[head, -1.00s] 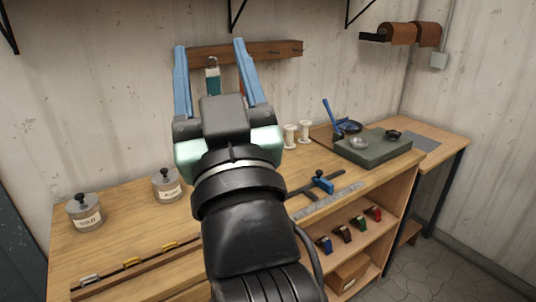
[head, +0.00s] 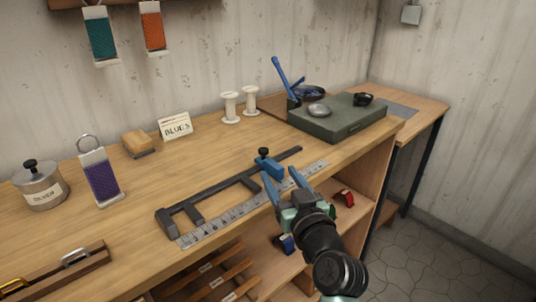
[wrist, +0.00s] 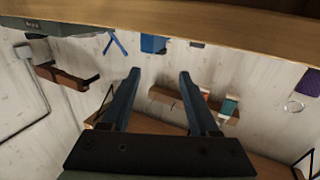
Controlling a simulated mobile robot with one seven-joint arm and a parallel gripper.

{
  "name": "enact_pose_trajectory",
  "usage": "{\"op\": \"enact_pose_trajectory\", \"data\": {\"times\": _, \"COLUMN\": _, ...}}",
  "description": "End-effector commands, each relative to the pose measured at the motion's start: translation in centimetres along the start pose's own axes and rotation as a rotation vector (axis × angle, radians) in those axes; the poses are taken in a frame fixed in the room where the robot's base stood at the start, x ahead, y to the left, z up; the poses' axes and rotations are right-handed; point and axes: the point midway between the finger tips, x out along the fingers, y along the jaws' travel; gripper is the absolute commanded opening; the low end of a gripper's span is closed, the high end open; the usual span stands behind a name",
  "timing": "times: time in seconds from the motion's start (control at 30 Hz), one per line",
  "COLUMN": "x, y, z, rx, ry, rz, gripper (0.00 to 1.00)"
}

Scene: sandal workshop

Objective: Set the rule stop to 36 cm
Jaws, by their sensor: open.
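The rule stop is a blue block with a dark knob (head: 268,165), seated on a dark bar (head: 225,186) that lies along the bench. A steel rule with number marks (head: 255,204) lies along the bar's near side. The marks are too small to read a setting. My gripper (head: 281,172) is open, with two blue fingers near the front edge of the bench, just nearer and to the right of the rule stop. In the wrist view my fingers (wrist: 157,80) are apart with nothing between them, and a blue block (wrist: 153,44) shows beyond them at the bench edge.
A green slab (head: 338,118) with a dish stands at the right. White spools (head: 230,107), a BLUES card (head: 174,125), a purple-faced tag (head: 100,178) and a jar (head: 40,185) stand further back or left. Shelves with coloured items lie below the bench edge.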

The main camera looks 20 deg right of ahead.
Motion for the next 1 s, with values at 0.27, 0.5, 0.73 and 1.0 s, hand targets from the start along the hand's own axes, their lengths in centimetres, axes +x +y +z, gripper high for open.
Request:
{"op": "enact_pose_trajectory", "data": {"times": 0.27, "x": 5.1, "y": -0.1, "z": 0.0, "rx": -0.001, "ry": 0.0, "rz": -0.002, "gripper": 0.61}}
{"op": "enact_pose_trajectory", "data": {"times": 0.5, "x": 8.2, "y": -0.1, "z": 0.0, "rx": -0.001, "ry": 0.001, "rz": -0.002, "gripper": 0.61}}
{"op": "enact_pose_trajectory", "data": {"times": 0.73, "x": 9.3, "y": -0.1, "z": -0.1, "rx": -0.002, "ry": 0.001, "rz": -0.001, "gripper": 0.61}}
{"op": "enact_pose_trajectory", "data": {"times": 1.0, "x": 9.4, "y": -0.1, "z": 0.0, "rx": -0.002, "ry": 0.0, "rz": -0.001, "gripper": 0.61}}
